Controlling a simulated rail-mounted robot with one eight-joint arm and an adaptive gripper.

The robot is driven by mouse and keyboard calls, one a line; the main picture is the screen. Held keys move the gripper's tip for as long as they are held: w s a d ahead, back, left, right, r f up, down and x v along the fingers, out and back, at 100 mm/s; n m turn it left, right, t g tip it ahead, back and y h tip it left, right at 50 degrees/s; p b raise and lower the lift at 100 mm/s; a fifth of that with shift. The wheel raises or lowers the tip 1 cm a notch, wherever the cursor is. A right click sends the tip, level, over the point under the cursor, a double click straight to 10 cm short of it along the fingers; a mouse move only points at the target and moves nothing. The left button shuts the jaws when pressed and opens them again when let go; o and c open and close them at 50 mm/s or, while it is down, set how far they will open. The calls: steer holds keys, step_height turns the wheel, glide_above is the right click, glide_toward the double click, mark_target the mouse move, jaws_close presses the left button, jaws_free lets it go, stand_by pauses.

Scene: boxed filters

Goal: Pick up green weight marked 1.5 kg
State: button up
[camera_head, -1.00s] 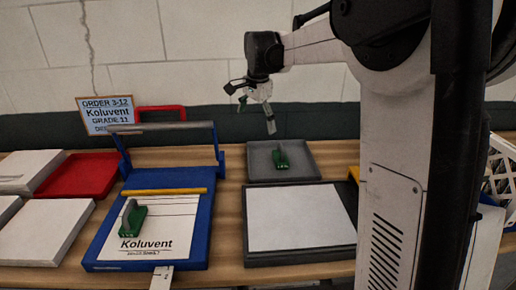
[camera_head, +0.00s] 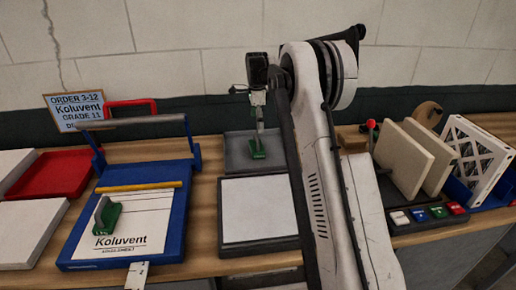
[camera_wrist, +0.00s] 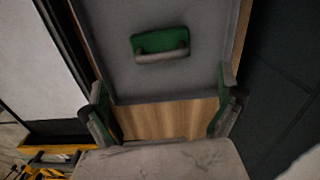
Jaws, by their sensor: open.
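A green weight (camera_head: 258,149) with a grey handle sits in the grey tray (camera_head: 233,161) at the back of the bench. It also shows in the wrist view (camera_wrist: 146,43), near the top middle, lying in the tray. A second green weight (camera_head: 107,216) stands on the white sheet of the blue press at the left. No 1.5 kg mark is legible on either. My gripper (camera_head: 259,122) hangs above the grey tray, pointing down, close over the weight. In the wrist view my gripper (camera_wrist: 166,120) is open and empty, its fingers wide apart; the weight lies beyond them.
The blue press (camera_head: 177,214) with its raised bar stands left. A dark-framed white panel (camera_head: 258,208) lies in front of the tray. Upright filters (camera_head: 405,157) and coloured blocks (camera_head: 419,215) are at the right. A red tray (camera_head: 63,174) is at far left.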

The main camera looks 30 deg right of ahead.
mark_target(257, 152)
step_height(257, 152, down, 12)
steer(key=shift+w+f+p, duration=0.1)
steer(key=shift+p, duration=0.6)
steer(key=shift+c, duration=0.4)
steer(key=c, duration=1.7)
